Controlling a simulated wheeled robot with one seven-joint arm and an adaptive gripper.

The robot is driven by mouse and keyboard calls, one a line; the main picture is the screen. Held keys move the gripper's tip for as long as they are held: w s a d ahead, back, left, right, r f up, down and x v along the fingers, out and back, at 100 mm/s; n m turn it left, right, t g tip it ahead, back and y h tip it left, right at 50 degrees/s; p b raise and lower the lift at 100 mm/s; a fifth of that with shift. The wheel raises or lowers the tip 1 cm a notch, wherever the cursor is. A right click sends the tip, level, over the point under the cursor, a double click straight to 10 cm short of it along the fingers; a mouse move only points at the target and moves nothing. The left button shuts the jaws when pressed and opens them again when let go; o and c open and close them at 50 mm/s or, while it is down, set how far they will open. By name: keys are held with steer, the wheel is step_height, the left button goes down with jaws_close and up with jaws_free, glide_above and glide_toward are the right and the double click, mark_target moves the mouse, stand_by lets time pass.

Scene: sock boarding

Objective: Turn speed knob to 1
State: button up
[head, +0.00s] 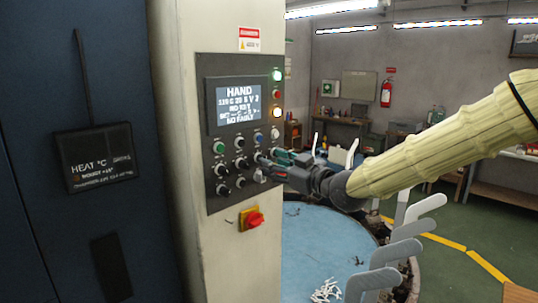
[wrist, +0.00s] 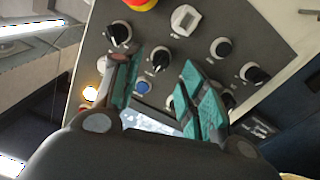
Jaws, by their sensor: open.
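The control panel (head: 231,140) stands on a cream column, with a screen above several knobs and buttons. My gripper (head: 270,160) reaches it from the right, fingertips close to the lower knobs. In the wrist view my gripper (wrist: 160,66) is open, its teal-padded fingers on either side of a black knob (wrist: 158,60) with a white pointer. I cannot tell whether the pads touch it. Other black knobs are a left one (wrist: 119,34), a middle one (wrist: 221,47) and a right one (wrist: 255,73). The labels are too small to read, so I cannot tell which is the speed knob.
A red emergency button (head: 254,219) on yellow sits below the panel, and a white selector (wrist: 185,20) is near the knobs. A blue round table (head: 318,250) with grey sock boards (head: 393,252) lies right of the column. A dark cabinet (head: 70,230) stands left.

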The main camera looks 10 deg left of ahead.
steer(key=p+x, duration=0.1)
steer(key=x, duration=0.2)
steer(key=shift+a, duration=0.1)
jaws_close()
